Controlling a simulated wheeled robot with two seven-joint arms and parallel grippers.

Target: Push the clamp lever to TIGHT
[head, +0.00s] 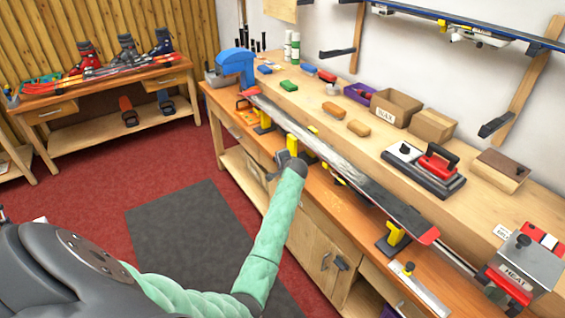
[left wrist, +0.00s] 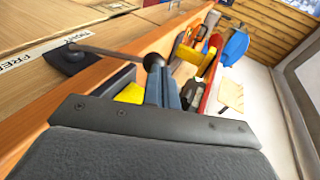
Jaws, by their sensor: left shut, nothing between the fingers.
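The clamp lever shows in the left wrist view as a thin grey bar (left wrist: 112,53) with a dark base (left wrist: 70,60) and a black ball knob (left wrist: 153,62). A white label strip (left wrist: 38,54) reading FREE and TIGHT runs beside the base, with TIGHT at its upper right end. The bar reaches rightward from near TIGHT. My left gripper (left wrist: 163,82) is shut and empty, with its fingertips at the knob; I cannot tell whether they touch. In the head view my left gripper (head: 281,160) is at the bench's front edge, and the lever is unclear there. My right gripper is out of view.
A long ski (head: 335,155) lies along the bench (head: 345,205) on yellow-and-black supports, close behind my left gripper. A blue vise-like block (head: 236,65) stands at the far end. A waxing iron (head: 437,160) and boxes sit on the raised shelf. The floor left of the bench is clear.

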